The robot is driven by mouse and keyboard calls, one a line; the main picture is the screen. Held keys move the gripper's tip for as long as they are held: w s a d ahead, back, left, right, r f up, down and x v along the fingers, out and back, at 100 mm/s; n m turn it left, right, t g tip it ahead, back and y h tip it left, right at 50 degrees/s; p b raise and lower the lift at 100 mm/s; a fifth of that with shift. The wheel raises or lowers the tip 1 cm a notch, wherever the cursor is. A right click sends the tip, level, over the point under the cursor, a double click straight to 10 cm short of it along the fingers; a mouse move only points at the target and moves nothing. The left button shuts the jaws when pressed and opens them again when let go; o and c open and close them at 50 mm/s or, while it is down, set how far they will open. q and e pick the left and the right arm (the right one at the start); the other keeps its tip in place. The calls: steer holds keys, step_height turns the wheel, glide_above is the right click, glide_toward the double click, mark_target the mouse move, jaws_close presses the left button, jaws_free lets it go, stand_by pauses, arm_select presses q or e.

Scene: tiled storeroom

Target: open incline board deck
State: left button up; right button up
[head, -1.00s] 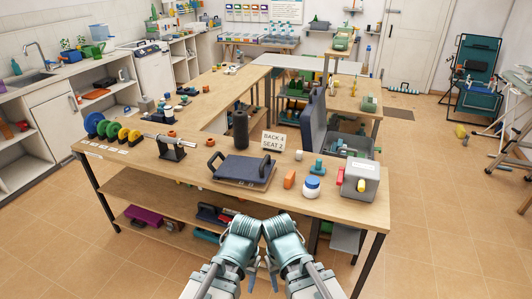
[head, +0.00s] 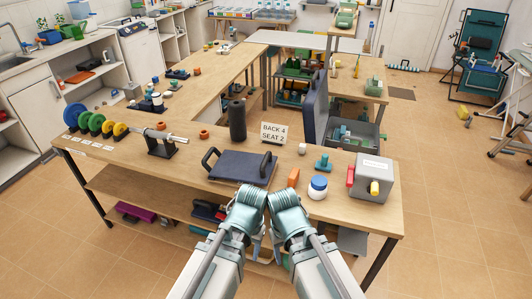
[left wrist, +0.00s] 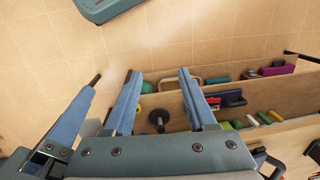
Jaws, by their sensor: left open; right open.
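The incline board deck is a dark slate-blue slab (head: 245,167) lying flat on a wooden base near the front edge of the bench, with a dark loop handle at its left and one at its right. A sign reading "BACK 4 SEAT 2" (head: 273,134) stands behind it. My left gripper (head: 257,247) and my right gripper (head: 276,249) hang side by side in front of the bench, below the deck, apart from it. Both are empty. The left gripper's spread fingers show in the left wrist view (left wrist: 156,92), above the floor; the deck is not visible there.
A black cylinder (head: 237,120) stands behind the deck. An orange block (head: 294,177), a white jar with blue lid (head: 317,187) and a grey box (head: 372,177) stand to its right. Lower shelves hold several items.

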arm_select(q)
steer(key=w+d+r+p, duration=0.2)
steer(key=w+r+p, duration=0.4)
steer(key=w, duration=0.5)
steer(key=w+d+r+p, duration=0.3)
steer(key=w+r+p, duration=0.25)
steer(key=w, duration=0.55)
steer(key=p, duration=0.6)
glide_toward(265, 159)
steer(key=shift+n+t, duration=0.3)
steer(key=f+b, duration=0.3)
steer(key=b, duration=0.1)
steer(key=f+b, duration=0.2)
steer(key=b, duration=0.3)
steer(key=f+b, duration=0.3)
steer(key=b, duration=0.2)
steer(key=shift+s+a+f, duration=0.2)
steer(key=shift+a+f, duration=0.15)
steer(key=shift+a, duration=0.05)
steer(key=shift+r, duration=0.1)
steer(key=shift+c, duration=0.4)
jaws_close()
